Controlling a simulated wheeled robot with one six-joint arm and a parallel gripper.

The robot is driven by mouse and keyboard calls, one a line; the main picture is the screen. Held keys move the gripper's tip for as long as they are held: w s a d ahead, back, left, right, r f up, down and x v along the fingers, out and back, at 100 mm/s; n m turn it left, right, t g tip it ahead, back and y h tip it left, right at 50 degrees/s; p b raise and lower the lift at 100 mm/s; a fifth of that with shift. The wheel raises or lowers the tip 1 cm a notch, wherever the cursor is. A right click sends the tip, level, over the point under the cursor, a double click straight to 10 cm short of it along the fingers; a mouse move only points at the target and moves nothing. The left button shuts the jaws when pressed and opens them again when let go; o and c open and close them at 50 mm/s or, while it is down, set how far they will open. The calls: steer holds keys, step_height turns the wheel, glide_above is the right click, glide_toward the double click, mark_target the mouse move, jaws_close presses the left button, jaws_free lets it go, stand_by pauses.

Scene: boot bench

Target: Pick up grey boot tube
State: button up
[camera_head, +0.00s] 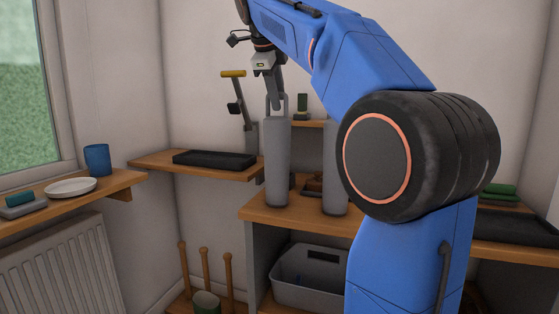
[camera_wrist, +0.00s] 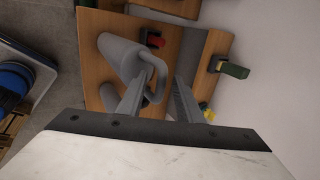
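A grey boot tube (camera_head: 277,160) with a loop handle on top stands upright at the left front of the wooden bench top. A second, similar grey tube (camera_head: 333,170) stands to its right, partly hidden by my arm. My gripper (camera_head: 275,103) points down at the left tube's handle. In the wrist view, the tube (camera_wrist: 119,56) and its loop show beside my open gripper (camera_wrist: 164,77). The loop's upper part lies near the left finger and reaches between the fingers; I cannot tell whether they touch.
The bench top (camera_head: 262,213) has a grey bin (camera_head: 312,280) beneath it. A shelf at left holds a black tray (camera_head: 214,160) and a yellow-handled tool (camera_head: 234,95). A blue cup (camera_head: 97,160) and white plate (camera_head: 71,187) sit on the window ledge.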

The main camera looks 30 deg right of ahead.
jaws_close()
steer(key=shift+r, duration=0.1)
